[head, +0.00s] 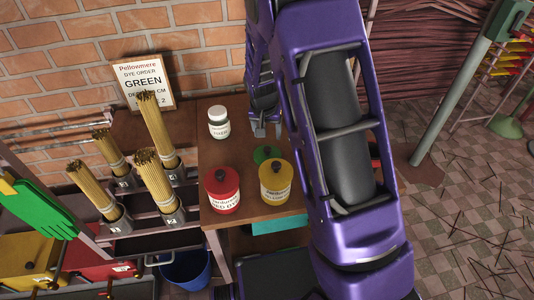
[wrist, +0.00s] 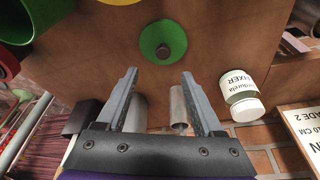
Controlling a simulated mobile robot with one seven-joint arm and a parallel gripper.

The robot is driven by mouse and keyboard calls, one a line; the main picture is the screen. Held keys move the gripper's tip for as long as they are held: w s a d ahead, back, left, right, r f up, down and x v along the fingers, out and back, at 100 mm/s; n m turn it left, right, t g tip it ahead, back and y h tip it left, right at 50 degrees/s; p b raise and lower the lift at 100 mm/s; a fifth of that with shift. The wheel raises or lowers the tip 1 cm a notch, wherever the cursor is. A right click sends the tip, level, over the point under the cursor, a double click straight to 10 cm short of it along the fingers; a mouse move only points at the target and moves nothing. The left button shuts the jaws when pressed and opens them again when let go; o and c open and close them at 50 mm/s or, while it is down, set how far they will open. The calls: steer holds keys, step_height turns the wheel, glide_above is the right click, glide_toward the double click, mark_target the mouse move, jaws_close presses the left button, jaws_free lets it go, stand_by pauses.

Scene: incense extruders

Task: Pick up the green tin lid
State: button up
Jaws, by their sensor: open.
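The green tin lid (head: 266,154) is a round disc with a dark knob, lying on the brown wooden table (head: 216,153) behind the yellow tin. In the wrist view the lid (wrist: 148,41) is at top centre with its knob up, in clear sight. My gripper (head: 268,132) is open and empty, just behind the lid in the head view. In the wrist view my gripper (wrist: 159,73) has its two fingertips apart, with the lid beyond them and roughly centred between them. No contact with the lid shows.
A yellow tin (head: 275,183) stands close in front of the lid, with a red tin (head: 222,190) to its left. A white jar (head: 218,123) stands back left. A green cylindrical container (wrist: 28,18) shows at the wrist view's top left. Incense bundles (head: 156,127) stand left.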

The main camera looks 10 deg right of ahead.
glide_above(267, 149)
steer(key=s, duration=0.2)
steer(key=x, duration=0.4)
steer(key=shift+s+a+f, duration=0.2)
steer(key=shift+s+a, duration=0.1)
steer(key=x, duration=0.5)
steer(key=shift+s+a+f, duration=0.1)
steer(key=shift+a+f, duration=0.05)
steer(key=shift+a, duration=0.1)
jaws_close()
